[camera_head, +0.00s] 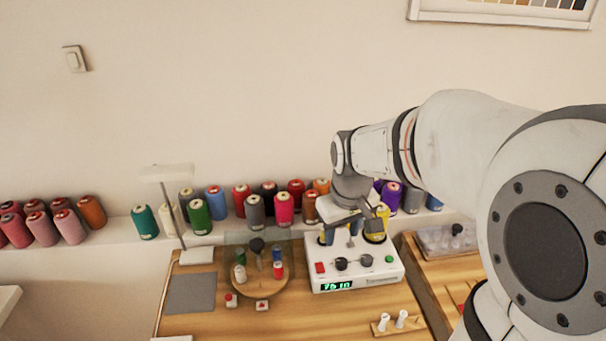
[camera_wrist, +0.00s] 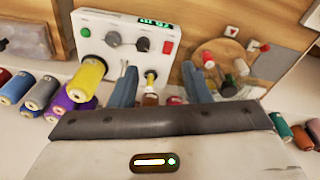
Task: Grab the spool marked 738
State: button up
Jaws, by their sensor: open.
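No spool shows a readable 738 in either view. Many coloured spools stand in a row on the wall shelf, such as a green one (camera_head: 199,217), a pink one (camera_head: 284,208) and a purple one (camera_head: 391,196). A yellow spool (camera_wrist: 88,78) stands at the white machine (camera_wrist: 125,40), left of my fingers in the wrist view. My gripper (camera_wrist: 158,68) is open above the machine, its two blue-grey fingers apart. A small brownish thing (camera_wrist: 151,98) shows between them, partly hidden by my gripper body. The head view shows my gripper (camera_head: 350,232) over the machine's back part.
The machine has knobs, buttons and a lit green display (camera_head: 338,286). A grey mat (camera_head: 191,292) and a lamp (camera_head: 168,174) are further left. A clear box (camera_head: 440,241) is at the right.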

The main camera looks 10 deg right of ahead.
jog(key=w+f+n+g+p, duration=0.15)
jog(key=w+f, duration=0.25)
jog(key=w, duration=0.4)
jog(key=w+f+n+p, duration=0.3)
jog(key=w+f, duration=0.1)
jog(key=w, duration=0.4)
jog(key=shift+w+a+f+p, duration=0.1)
jog(key=shift+f+p, duration=1.4)
jog(key=shift+f, duration=2.35)
jog(key=shift+c, duration=0.4)
grip_shut()
